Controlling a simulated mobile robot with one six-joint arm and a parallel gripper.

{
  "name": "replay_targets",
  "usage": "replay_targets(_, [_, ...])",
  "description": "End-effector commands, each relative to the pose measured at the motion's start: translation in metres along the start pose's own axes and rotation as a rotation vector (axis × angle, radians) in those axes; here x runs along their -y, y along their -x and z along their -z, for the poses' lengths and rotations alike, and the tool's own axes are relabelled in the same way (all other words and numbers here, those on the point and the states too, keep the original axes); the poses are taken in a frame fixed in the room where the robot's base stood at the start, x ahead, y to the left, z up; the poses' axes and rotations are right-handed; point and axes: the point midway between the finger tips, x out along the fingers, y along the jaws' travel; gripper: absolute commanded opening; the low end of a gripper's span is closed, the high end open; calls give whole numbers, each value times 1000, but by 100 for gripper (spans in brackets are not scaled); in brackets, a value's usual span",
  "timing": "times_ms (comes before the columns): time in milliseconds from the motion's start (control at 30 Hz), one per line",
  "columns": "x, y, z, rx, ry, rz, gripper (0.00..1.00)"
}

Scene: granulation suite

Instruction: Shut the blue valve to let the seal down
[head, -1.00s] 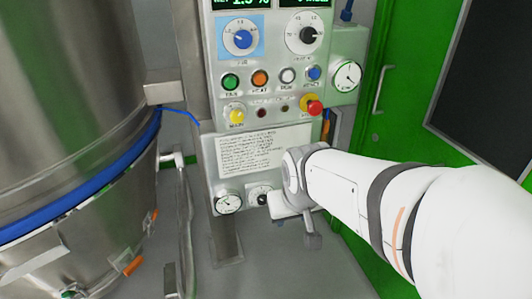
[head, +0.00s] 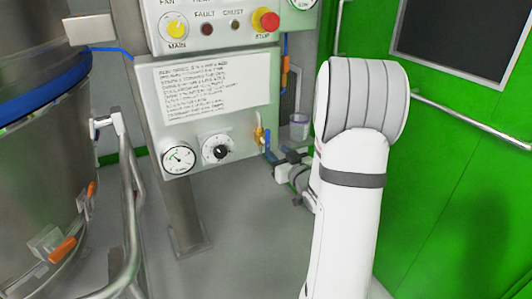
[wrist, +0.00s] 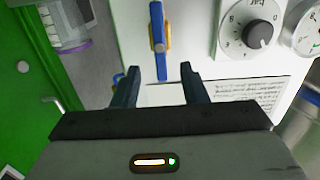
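The blue valve (head: 267,143) is on the right edge of the control panel, beside the black dial. In the wrist view its narrow blue lever (wrist: 157,22) runs up and down the picture over a yellow body. My gripper (wrist: 158,75) is open and empty there. Its two dark fingers stand apart, just below the lever's lower end, with the lever in line with the gap. No contact shows. In the head view my gripper (head: 279,163) is just below and right of the valve, partly hidden by my arm.
The panel carries a gauge (head: 178,158), a dial (head: 216,148), a text plate (head: 212,97) and a red stop button (head: 266,21). A clear cup (head: 299,126) is close behind my gripper. A steel vessel (head: 40,160) stands left; a green door (head: 450,150) is right.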

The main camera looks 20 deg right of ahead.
Motion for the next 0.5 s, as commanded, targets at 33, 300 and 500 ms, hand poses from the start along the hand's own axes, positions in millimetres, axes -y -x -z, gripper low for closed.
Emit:
replay_targets(33, [-1,-2,-3,-9,-3,4,39])
replay_targets(300, [0,-40,-2,-15,-2,8,39])
replay_targets(500, [0,-67,-1,-14,-3,7,39])
